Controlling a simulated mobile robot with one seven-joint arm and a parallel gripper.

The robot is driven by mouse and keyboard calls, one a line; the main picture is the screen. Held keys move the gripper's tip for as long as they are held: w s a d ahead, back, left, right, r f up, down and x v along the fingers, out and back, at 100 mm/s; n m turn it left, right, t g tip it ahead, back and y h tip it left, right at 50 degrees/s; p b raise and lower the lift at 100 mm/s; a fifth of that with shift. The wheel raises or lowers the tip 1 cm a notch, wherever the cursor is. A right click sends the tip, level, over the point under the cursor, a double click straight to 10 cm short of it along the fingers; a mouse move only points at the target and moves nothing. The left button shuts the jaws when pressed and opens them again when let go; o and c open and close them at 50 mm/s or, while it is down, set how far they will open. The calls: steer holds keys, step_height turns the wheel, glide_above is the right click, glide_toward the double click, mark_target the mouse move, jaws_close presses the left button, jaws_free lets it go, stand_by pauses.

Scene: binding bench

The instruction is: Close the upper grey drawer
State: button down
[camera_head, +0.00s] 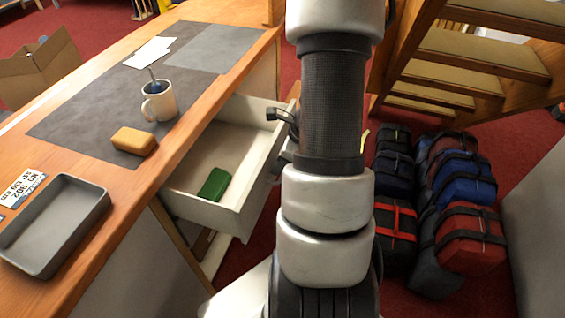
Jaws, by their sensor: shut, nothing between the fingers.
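The upper grey drawer (228,154) stands pulled out from the right side of the wooden bench. Its pale box is open at the top, and a green block (214,184) lies inside near the front. The outer face of the drawer is partly hidden behind my arm. The dark tip of my gripper (273,114) shows left of my arm, at the far end of the drawer front. It looks shut and empty. Most of the gripper is hidden by my arm, so I cannot tell whether it touches the drawer.
The bench top (185,165) holds a grey tray (88,205), a mug (159,101), a yellow-brown block (134,141) and a dark mat (75,118). Several bags (468,235) lie on the red floor at right, below wooden steps (470,55). A cardboard box (38,72) stands far left.

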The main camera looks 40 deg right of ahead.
stand_by(0.3)
steer(key=w+a+p, duration=0.3)
steer(key=w+a, duration=0.3)
steer(key=w, duration=0.3)
steer(key=w+a+p, duration=0.4)
steer(key=w+a, duration=0.2)
steer(key=w, duration=0.4)
steer(key=shift+a+p, duration=0.3)
steer(key=shift+a, duration=0.1)
